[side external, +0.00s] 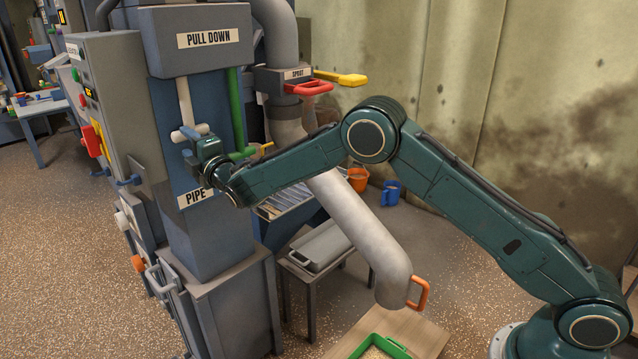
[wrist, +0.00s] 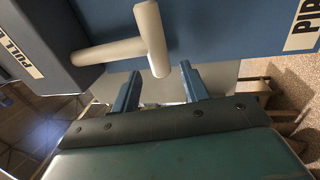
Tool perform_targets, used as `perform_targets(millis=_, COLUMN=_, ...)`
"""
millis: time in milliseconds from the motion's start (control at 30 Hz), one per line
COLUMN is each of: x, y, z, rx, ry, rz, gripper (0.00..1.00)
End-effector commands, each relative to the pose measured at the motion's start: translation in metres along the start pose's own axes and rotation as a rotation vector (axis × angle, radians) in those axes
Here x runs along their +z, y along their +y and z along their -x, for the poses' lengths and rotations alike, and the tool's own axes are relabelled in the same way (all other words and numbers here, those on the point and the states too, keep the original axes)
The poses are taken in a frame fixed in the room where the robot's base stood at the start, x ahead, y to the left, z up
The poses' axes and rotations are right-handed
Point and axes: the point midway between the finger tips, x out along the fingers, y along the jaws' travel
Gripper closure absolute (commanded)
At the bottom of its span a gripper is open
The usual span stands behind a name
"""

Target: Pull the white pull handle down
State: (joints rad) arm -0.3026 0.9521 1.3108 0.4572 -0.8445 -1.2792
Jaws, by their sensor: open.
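The white pull handle (side external: 185,108) hangs from a grey box (side external: 200,52) labelled PULL DOWN. It is a stem with a crossbar at its lower end. In the wrist view the handle's crossbar (wrist: 150,30) points at my gripper, and the stem runs left to the box. My gripper (side external: 196,146) is at the crossbar, in front of the blue column. In the wrist view my gripper (wrist: 161,70) is open, with one finger on each side of the crossbar's near end. I cannot tell whether a finger touches it. The gripper partly hides the crossbar in the side view.
A green handle (side external: 236,110) hangs just right of the white one. A red handle (side external: 309,88) and a yellow handle (side external: 342,78) stick out near the spout. A control panel (side external: 105,95) stands left. A grey pipe (side external: 360,225) slopes down beneath my arm.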

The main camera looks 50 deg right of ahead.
Motion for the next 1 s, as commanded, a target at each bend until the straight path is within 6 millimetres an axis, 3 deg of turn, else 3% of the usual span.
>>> perform_targets(millis=500, x=0.000, y=0.000, z=-0.038, rx=0.001, ry=-0.001, rz=-0.001, gripper=0.55)
perform_targets(millis=1000, x=0.000, y=0.000, z=-0.049, rx=-0.001, ry=0.001, rz=0.000, gripper=0.55)
